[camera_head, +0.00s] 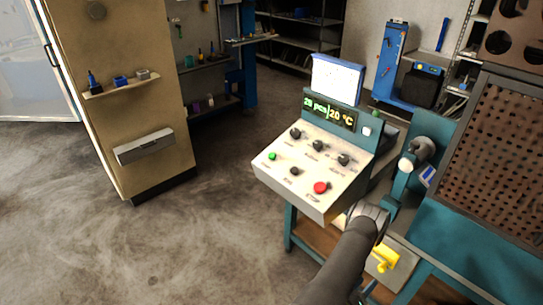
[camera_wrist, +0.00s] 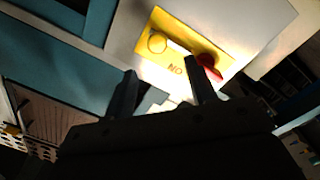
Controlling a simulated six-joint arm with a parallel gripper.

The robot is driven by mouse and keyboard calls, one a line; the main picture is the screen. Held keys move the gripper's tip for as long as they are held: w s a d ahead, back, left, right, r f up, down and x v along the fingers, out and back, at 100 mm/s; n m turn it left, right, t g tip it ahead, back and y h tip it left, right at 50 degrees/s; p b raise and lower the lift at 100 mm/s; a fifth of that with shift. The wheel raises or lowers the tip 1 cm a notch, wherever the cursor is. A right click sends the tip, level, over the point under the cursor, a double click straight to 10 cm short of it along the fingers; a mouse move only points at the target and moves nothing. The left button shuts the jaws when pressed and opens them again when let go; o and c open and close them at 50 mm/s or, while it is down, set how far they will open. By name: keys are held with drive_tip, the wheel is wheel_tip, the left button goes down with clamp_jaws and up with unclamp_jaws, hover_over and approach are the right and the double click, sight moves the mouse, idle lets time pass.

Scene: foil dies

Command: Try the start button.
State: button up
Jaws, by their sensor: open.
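The sloped pale control panel (camera_head: 315,172) stands in the middle of the head view. It carries a small green button (camera_head: 272,156) at left, a larger red button (camera_head: 320,187) at lower right and several black knobs. Which one is the start button cannot be read from labels. In the wrist view my gripper (camera_wrist: 160,72) is open, with nothing between its fingers. A finger partly overlaps the red knob's side.
A yellow part (camera_head: 385,258) lies low beside my arm. A perforated guard (camera_head: 500,160) stands at right. Open floor (camera_head: 200,240) lies left.

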clamp_jaws()
idle(1.3)
